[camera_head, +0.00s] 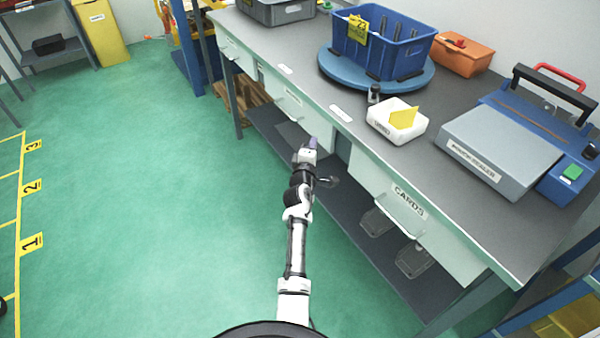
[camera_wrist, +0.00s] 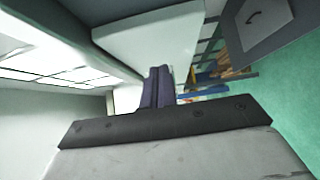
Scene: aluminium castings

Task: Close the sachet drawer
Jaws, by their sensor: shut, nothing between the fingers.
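A bench (camera_head: 340,112) has several pale drawer fronts along its side. The near one is marked CARDS (camera_head: 390,212). A middle drawer front (camera_head: 288,100) and a far one (camera_head: 236,62) have labels too small to read, so I cannot tell which is the sachet drawer, or how far any stands out. My gripper (camera_head: 310,146) is in front of the bench side, between the middle front and the CARDS drawer. Its dark purple fingers (camera_wrist: 157,88) are together and empty in the wrist view, close to a pale panel (camera_wrist: 150,45); I cannot tell if they touch it.
On the bench stand a blue crate (camera_head: 372,48) on a round blue turntable (camera_head: 333,72), a white tray (camera_head: 385,128), a sealer (camera_head: 500,150) and an orange box (camera_head: 470,62). A dark lower shelf (camera_head: 345,205) holds clear containers. The green floor (camera_head: 150,190) at left is clear.

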